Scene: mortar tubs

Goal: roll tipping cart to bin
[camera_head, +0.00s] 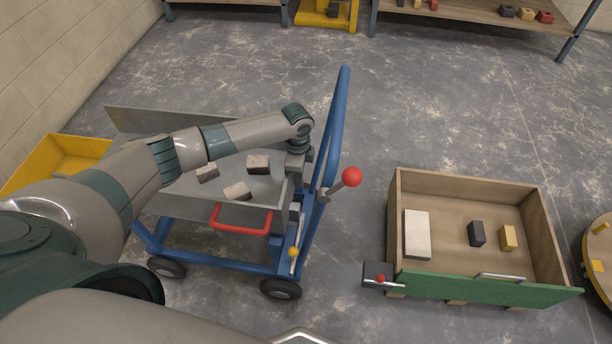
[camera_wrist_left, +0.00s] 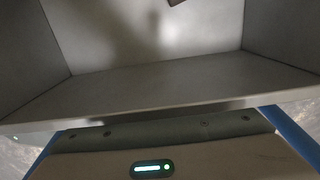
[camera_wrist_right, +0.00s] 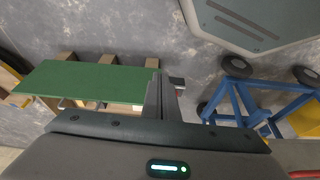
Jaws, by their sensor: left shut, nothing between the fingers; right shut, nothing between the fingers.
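The tipping cart has a blue frame (camera_head: 205,255) on dark wheels and a grey tray (camera_head: 150,120) holding 3 rubble-like blocks. A tall blue handle (camera_head: 335,120) rises at its right side. A red bar (camera_head: 240,230), a red ball knob (camera_head: 351,177) and a yellow-knobbed lever (camera_head: 293,252) are on the cart. My left gripper (camera_head: 297,168) is shut and empty at the tray's right end, beside the handle; contact is unclear. The left wrist view shows the tray's inside (camera_wrist_left: 150,85). My right gripper (camera_wrist_right: 157,92) is shut and empty; below it are the green panel and cart wheels.
A wooden bin (camera_head: 470,182) with a green front panel (camera_head: 480,290) stands right of the cart, holding white, dark and yellow blocks. A round wooden top (camera_head: 600,255) is at the right edge, a yellow tray (camera_head: 70,155) at the left.

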